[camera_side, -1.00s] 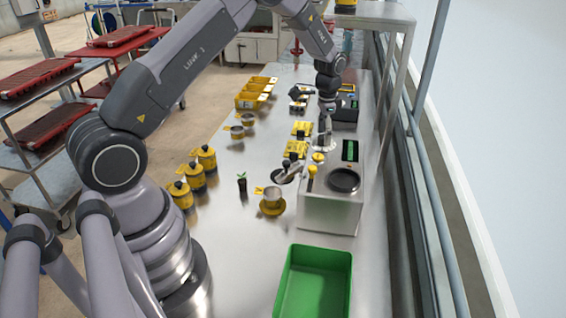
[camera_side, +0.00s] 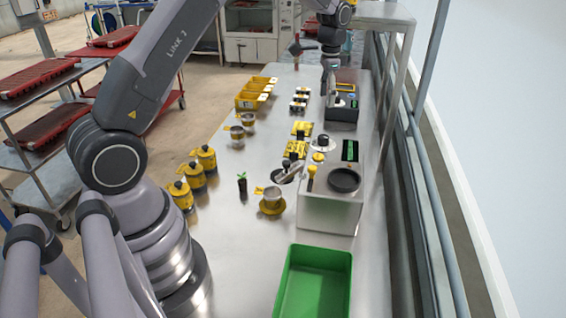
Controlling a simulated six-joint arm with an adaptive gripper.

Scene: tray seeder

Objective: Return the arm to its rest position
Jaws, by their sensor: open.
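My gripper (camera_side: 331,97) is small and far off in the side view. It hangs down at the far end of the steel bench, in front of or beside a dark device with a small screen (camera_side: 345,113). Its jaws are open, and I see nothing held in them. My arm reaches from the left foreground up past the top edge of the picture and comes back down to the wrist. I cannot tell how high the fingertips are above the bench or whether they touch anything.
A window wall bounds the right.

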